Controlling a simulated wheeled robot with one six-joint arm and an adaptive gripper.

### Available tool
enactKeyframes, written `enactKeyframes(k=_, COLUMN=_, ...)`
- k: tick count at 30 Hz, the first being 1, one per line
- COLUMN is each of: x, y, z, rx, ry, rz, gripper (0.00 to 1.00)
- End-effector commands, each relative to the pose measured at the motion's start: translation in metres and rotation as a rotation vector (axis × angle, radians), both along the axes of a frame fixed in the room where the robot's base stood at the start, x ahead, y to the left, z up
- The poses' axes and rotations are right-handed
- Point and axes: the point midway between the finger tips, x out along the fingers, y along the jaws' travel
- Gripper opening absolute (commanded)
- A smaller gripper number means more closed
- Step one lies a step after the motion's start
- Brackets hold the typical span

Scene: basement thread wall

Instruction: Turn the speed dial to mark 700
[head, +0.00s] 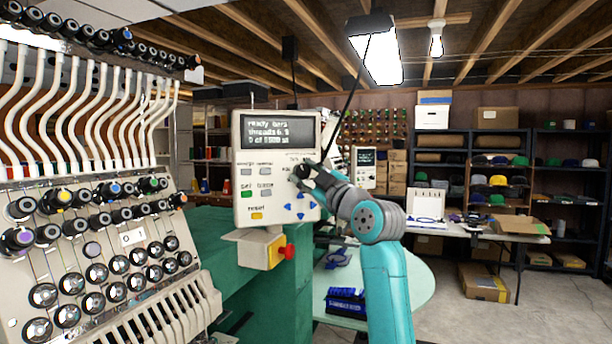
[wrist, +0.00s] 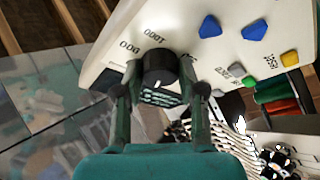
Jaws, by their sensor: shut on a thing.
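The speed dial (wrist: 160,68) is a black round knob on the cream control panel (wrist: 100,62). In the head view the dial (head: 300,171) sits at the right edge of the panel (head: 242,170), below the screen, partly hidden by my gripper. My gripper (wrist: 161,88) is shut on the dial, with one finger on each side of it; it also shows in the head view (head: 308,173). Printed marks stand beside the dial in the wrist view, upside down. I cannot tell which mark the dial points to.
The panel has a lit screen (head: 276,131), blue arrow buttons (head: 300,207) and a yellow button (head: 257,216). A red stop knob (head: 287,252) sits on a yellow box below. The embroidery machine's thread heads (head: 90,210) fill the left. Open floor lies at the right.

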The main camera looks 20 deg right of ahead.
Motion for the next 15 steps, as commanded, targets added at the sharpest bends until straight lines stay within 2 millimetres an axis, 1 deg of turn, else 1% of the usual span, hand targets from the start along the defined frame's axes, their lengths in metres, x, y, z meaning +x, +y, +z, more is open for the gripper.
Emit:
enactKeyframes(k=5, x=0.0005, y=-0.0003, z=-0.0009, rx=-0.03, ry=0.001, rz=0.0, gripper=0.05)
enactKeyframes(k=15, x=0.0005, y=-0.0003, z=-0.001, rx=-0.036, ry=0.0, rz=-0.001, gripper=0.05)
